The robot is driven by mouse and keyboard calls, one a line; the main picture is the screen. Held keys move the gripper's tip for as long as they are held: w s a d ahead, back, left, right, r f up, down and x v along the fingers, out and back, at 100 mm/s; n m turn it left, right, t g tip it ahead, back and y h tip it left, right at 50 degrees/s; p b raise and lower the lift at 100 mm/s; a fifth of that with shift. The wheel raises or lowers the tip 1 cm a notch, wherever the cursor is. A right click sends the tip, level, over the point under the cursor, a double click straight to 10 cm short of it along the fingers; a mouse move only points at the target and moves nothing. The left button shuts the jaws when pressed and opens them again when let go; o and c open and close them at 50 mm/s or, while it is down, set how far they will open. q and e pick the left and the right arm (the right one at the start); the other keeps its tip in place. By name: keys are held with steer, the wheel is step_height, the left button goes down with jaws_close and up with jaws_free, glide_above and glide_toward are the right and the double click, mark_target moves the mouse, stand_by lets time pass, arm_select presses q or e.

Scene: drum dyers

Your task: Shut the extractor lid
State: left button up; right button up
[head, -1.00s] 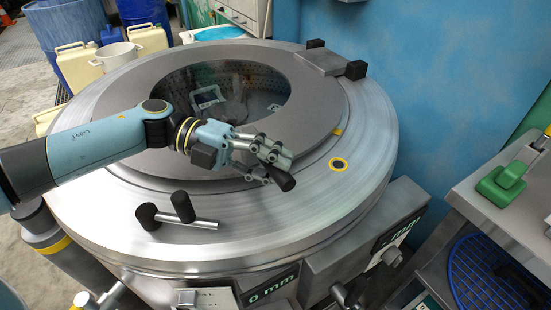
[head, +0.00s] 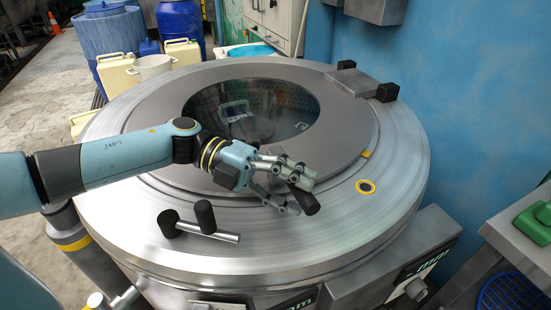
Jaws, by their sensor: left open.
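The extractor lid (head: 345,140) is a grey steel ring around a dark round window (head: 250,112). It lies flat or almost flat on the round extractor top, with its hinge block (head: 354,82) at the back right. I cannot tell whether a small gap is left under its front edge. My left gripper (head: 300,194) is open over the lid's front edge. A black grip (head: 304,201) shows at its fingertips, partly hidden by the fingers; I cannot tell whether they touch it. My right gripper is not in view.
A T-shaped lever with black knobs (head: 205,217) sits on the rim (head: 400,170), left of the gripper. A yellow-ringed dark spot (head: 366,187) is on the rim at right. Blue drums (head: 112,45) and pale canisters stand behind. A bench with a green object (head: 535,222) is at right.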

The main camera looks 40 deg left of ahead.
arm_select(q)
steer(key=v, duration=1.1)
steer(key=shift+s+a, duration=0.15)
steer(key=shift+a, duration=0.05)
